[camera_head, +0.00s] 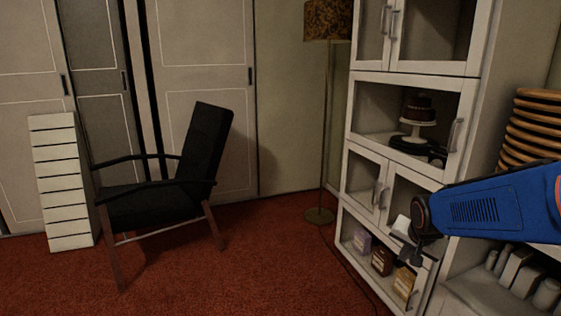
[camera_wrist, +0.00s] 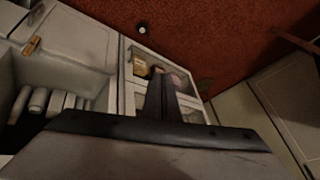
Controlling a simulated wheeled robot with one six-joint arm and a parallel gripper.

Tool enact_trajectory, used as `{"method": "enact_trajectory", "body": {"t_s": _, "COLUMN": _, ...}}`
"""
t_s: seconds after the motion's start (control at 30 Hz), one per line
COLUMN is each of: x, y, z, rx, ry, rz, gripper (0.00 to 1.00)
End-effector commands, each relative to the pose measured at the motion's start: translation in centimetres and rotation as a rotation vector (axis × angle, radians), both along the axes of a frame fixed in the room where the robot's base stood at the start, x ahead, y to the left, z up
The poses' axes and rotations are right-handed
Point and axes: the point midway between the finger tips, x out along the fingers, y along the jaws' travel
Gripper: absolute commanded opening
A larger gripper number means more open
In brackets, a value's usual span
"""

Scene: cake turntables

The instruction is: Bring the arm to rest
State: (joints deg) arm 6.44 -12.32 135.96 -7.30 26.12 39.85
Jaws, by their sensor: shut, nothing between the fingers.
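My gripper (camera_head: 408,254) hangs at the end of my blue arm in front of the white cabinet (camera_head: 355,148), at the right of the head view. Its fingers are shut with nothing between them. In the wrist view the shut fingers (camera_wrist: 160,95) point towards the cabinet's lower shelf and the red floor. A chocolate cake on a white stand (camera_head: 417,118) sits in a middle compartment of the cabinet. Dark items lie by the stand's base, too dim to name. My arm hides part of the cabinet's lower right side.
Small boxes (camera_head: 382,260) stand in the cabinet's lowest compartment. Stacked wooden rings or baskets (camera_head: 532,125) are at the right. A black armchair (camera_head: 165,185), a white drawer tower (camera_head: 62,180) and a floor lamp (camera_head: 327,25) stand at the back. The red carpet (camera_head: 250,280) in front is clear.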

Motion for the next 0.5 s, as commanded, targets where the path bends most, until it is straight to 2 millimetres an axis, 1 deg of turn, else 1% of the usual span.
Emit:
{"method": "enact_trajectory", "body": {"t_s": 0.03, "x": -1.4, "y": 0.5, "z": 0.8, "rx": -0.013, "ry": 0.003, "rz": 0.03, "gripper": 0.0}}
{"method": "enact_trajectory", "body": {"t_s": 0.2, "x": -6.2, "y": 2.0, "z": 2.5, "rx": -0.06, "ry": 0.037, "rz": 0.145, "gripper": 0.0}}
{"method": "enact_trajectory", "body": {"t_s": 0.27, "x": -7.9, "y": 2.5, "z": 3.0, "rx": -0.077, "ry": 0.048, "rz": 0.189, "gripper": 0.0}}
{"method": "enact_trajectory", "body": {"t_s": 0.5, "x": -14.8, "y": 4.4, "z": 4.3, "rx": -0.134, "ry": 0.088, "rz": 0.363, "gripper": 0.0}}
